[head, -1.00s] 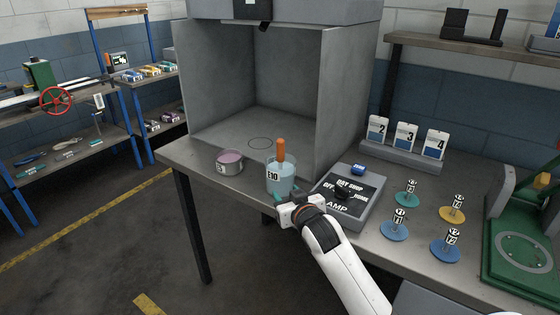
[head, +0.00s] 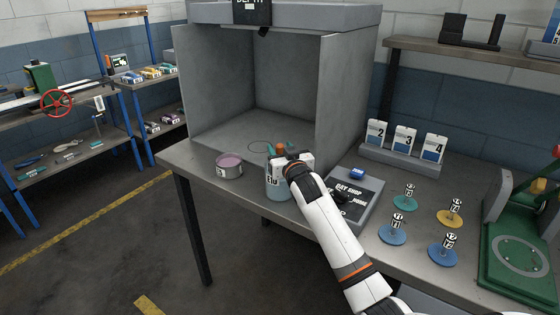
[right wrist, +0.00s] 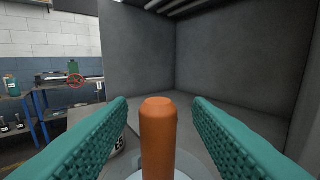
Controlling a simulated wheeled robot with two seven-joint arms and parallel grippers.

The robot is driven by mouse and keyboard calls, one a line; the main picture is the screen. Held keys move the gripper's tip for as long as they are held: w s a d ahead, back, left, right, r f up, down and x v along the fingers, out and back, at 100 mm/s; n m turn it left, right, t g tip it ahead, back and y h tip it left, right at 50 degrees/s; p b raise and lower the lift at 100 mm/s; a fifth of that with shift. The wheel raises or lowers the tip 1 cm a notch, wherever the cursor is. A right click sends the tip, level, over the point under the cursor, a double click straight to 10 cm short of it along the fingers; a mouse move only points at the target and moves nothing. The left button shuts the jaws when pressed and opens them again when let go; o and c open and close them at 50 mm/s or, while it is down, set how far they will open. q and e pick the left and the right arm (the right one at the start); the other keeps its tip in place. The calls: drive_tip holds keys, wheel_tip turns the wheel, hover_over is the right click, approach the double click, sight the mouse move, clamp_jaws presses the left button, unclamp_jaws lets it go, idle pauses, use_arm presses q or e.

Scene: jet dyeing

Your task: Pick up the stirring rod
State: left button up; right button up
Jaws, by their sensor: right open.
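The stirring rod's orange handle (right wrist: 158,135) stands upright between the two teal fingers of my right gripper (right wrist: 160,128) in the right wrist view. The fingers are open, with a gap on both sides of the handle. In the head view the handle's top (head: 281,148) shows just past the gripper (head: 284,153), which hides most of it. The rod stands in the beaker labelled E10 (head: 277,190), which holds bluish liquid and is partly covered by my right gripper. The rod's lower part is hidden. My left gripper is not in view.
A round tin (head: 229,166) with pinkish contents stands left of the beaker. A grey open-fronted booth (head: 345,100) rises behind. A dark-topped control box (head: 355,197) lies to the right, near several numbered disc weights (head: 392,234) and a green fixture (head: 515,250).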

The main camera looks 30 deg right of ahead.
drive_tip(key=shift+x, duration=1.55)
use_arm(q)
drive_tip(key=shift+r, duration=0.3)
